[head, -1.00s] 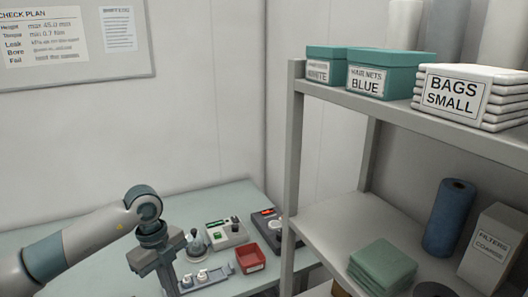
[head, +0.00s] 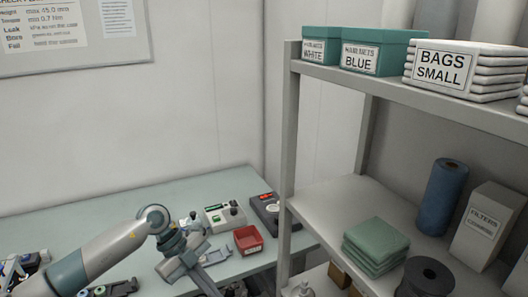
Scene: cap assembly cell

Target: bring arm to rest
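My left arm comes in from the lower left over the pale green table (head: 120,212). My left gripper (head: 192,277) hangs tilted over the table, in front of the small devices. Its fingers run toward the lower edge of the picture, and the gap between them does not show clearly. I cannot make out anything held in it. Part of a grey tray (head: 216,257) shows just right of the gripper, and the gripper covers part of the table behind it. My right gripper is not in view.
A red bin (head: 248,241), a white-green device (head: 225,216) and a dark device with a red display (head: 267,207) stand right of my gripper. A grey shelf unit (head: 290,150) rises at the right. Small parts (head: 22,268) lie at far left.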

